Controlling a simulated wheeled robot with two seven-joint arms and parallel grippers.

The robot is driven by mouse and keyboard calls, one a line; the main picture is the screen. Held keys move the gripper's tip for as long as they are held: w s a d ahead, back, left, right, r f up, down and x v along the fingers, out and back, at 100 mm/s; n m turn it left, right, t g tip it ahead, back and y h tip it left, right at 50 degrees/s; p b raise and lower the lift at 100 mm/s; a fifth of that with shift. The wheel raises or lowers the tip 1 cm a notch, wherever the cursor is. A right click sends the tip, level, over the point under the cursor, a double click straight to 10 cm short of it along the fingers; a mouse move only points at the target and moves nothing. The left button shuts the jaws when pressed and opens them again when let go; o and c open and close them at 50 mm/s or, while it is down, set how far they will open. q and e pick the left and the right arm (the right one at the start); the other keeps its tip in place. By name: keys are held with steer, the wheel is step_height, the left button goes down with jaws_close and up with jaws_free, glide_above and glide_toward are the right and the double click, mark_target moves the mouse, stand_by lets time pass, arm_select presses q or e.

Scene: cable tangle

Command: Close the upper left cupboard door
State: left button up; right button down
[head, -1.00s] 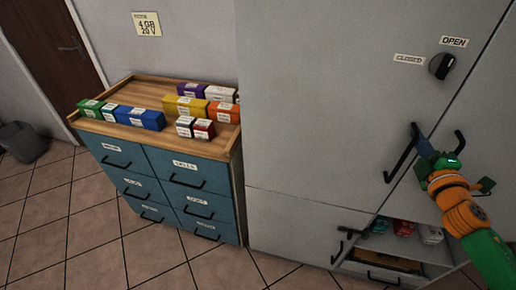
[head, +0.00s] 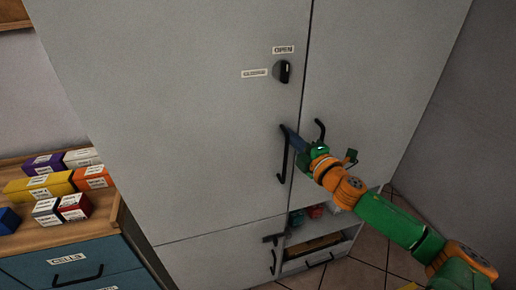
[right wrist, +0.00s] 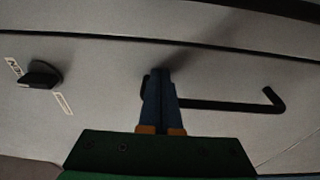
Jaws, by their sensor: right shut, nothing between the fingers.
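The upper left cupboard door (head: 190,110) is a large grey panel. It looks flush or nearly flush with the upper right door (head: 375,70), with only a thin dark seam between them. Its black bar handle (head: 283,160) is near the seam; it also shows in the right wrist view (right wrist: 230,105). My right gripper (head: 288,131) is shut and empty, its blue fingertips at the upper end of that handle. In the right wrist view the fingers (right wrist: 158,78) overlap the handle's end; I cannot tell whether they touch it or the door. My left gripper is out of view.
A black knob (head: 283,72) sits on the door beside OPEN and CLOSED labels. The lower right compartment (head: 325,232) stands open, showing shelves with small boxes. A blue drawer unit (head: 75,268) with boxes on top stands at left. A wall (head: 460,130) is at right.

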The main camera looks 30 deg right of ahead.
steer(key=s, duration=0.7)
steer(key=s+d+f+m+g+h, duration=0.2)
steer(key=d+f+m, duration=0.15)
steer(key=f, duration=0.45)
steer(key=s+d+f+m+g+h, duration=0.2)
steer(key=d+f+m+g, duration=0.15)
steer(key=f, duration=0.45)
steer(key=s+f+m+g, duration=0.2)
steer(key=s+f, duration=0.2)
steer(key=f, duration=0.4)
steer(key=s+f+m+g, duration=0.2)
steer(key=s+f, duration=0.2)
steer(key=f, duration=0.4)
steer(key=s+a+f+m+g+y, duration=0.1)
steer(key=s+a+f+g, duration=0.1)
steer(key=s+a+f, duration=0.3)
steer(key=s+a+f+m+g+y, duration=0.15)
steer(key=s+a+f, duration=0.25)
steer(key=f, duration=0.4)
steer(key=s+a+f+g+y, duration=0.1)
steer(key=s+a+f+g, duration=0.1)
steer(key=s+a, duration=0.4)
steer(key=s+a+f+m+g+y, duration=0.1)
steer(key=s+a+f+g+y, duration=0.1)
steer(key=s+a+f, duration=0.3)
steer(key=s+a, duration=0.1)
steer(key=a, duration=0.3)
steer(key=shift+s+a, duration=0.25)
steer(key=shift+a, duration=0.15)
steer(key=shift+f, duration=0.1)
